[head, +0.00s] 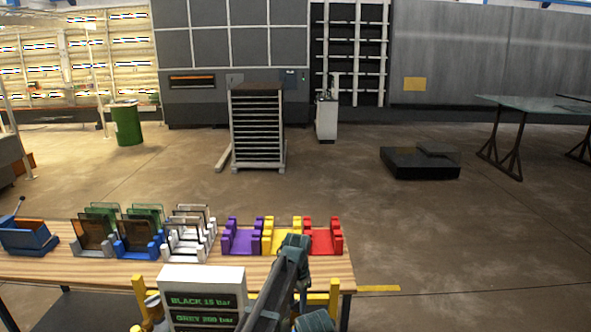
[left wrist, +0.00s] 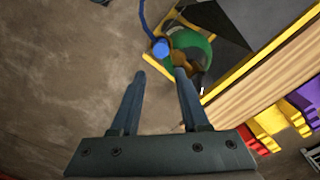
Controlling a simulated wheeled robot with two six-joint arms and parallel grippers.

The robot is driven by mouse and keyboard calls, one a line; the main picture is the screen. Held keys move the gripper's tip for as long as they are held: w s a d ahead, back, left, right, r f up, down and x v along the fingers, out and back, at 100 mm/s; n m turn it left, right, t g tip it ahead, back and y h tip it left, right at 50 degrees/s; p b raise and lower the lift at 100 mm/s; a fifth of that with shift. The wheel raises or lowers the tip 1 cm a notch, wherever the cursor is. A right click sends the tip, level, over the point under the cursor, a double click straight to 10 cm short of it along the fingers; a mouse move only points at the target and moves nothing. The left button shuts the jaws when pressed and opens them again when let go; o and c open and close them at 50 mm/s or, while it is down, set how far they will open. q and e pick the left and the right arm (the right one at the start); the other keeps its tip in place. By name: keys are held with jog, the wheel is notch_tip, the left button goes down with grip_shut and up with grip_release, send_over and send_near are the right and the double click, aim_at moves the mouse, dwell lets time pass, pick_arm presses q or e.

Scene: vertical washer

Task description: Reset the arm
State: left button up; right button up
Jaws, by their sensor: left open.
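My left arm (head: 277,290) rises from the bottom middle of the head view, in front of the table's near side, with its teal joint (head: 295,243) overlapping the yellow rack. In the left wrist view my left gripper (left wrist: 160,72) is open, its two dark fingers spread apart. My right gripper does not show.
The wooden table (head: 190,273) carries purple (head: 242,240), yellow (head: 280,240) and red (head: 323,240) racks, several racks holding plates, and a blue device (head: 28,240). A white-framed display (head: 203,277) stands in front. Open floor (head: 450,240) lies to the right.

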pick_arm(q)
jog(key=s+a+n, duration=0.4)
jog(key=s+a, duration=0.5)
jog(key=s, duration=0.3)
jog(key=s+a+n, duration=0.5)
jog(key=s+a, duration=0.4)
jog(key=s, duration=0.2)
jog(key=s+d+f+m+b, duration=0.1)
jog(key=d+f+b, duration=0.3)
jog(key=f+b, duration=0.3)
jog(key=s+d+f+m+b, duration=0.1)
jog(key=s+d+f+b, duration=0.1)
jog(key=f+b, duration=0.5)
jog(key=s+d+f+m+y+b, duration=0.1)
jog(key=s+d+f+m+b, duration=0.1)
jog(key=d+f+b, duration=0.3)
notch_tip(320, 180, down, 3)
jog(key=b, duration=0.3)
jog(key=shift+d, duration=0.3)
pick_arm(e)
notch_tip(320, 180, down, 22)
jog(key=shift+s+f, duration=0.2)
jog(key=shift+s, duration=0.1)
pick_arm(q)
jog(key=shift+a+f, duration=0.1)
